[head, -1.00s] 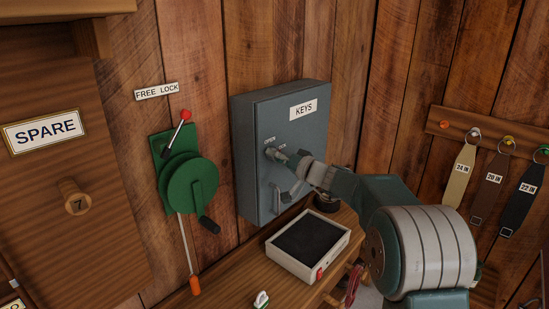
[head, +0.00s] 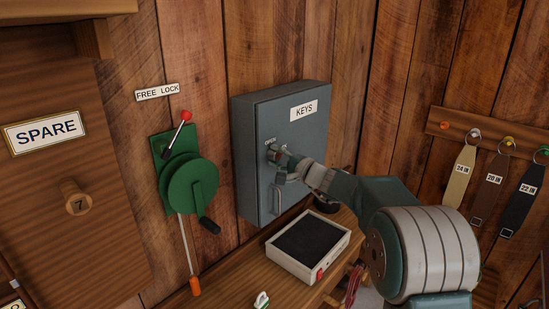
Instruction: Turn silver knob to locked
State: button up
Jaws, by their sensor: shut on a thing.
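The silver knob (head: 271,154) is on the door of the grey-blue key cabinet (head: 256,110), below the KEYS label (head: 303,110). Small lettering above it reads OPEN; another small label beside it is partly covered by my gripper. My gripper (head: 276,158) is at the knob and shut on it, with the arm coming in from the right. The fingers hide most of the knob, so its exact angle is hard to tell. A silver handle (head: 276,201) sits lower on the cabinet door, below my gripper.
A green winch (head: 190,185) with a red-tipped lever (head: 186,116) is on the wall left of the cabinet. A white tray (head: 322,262) with a dark inside stands on the bench below. Tagged straps hang from a rail (head: 482,132) at right.

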jog(key=shift+w+d+f+m, duration=0.15)
jog(key=shift+f+m, duration=0.1)
jog(key=shift+m, duration=0.45)
jog(key=o, duration=1.2)
jog(key=shift+c, duration=0.2)
jog(key=shift+r, duration=0.1)
jog(key=v, duration=1.2)
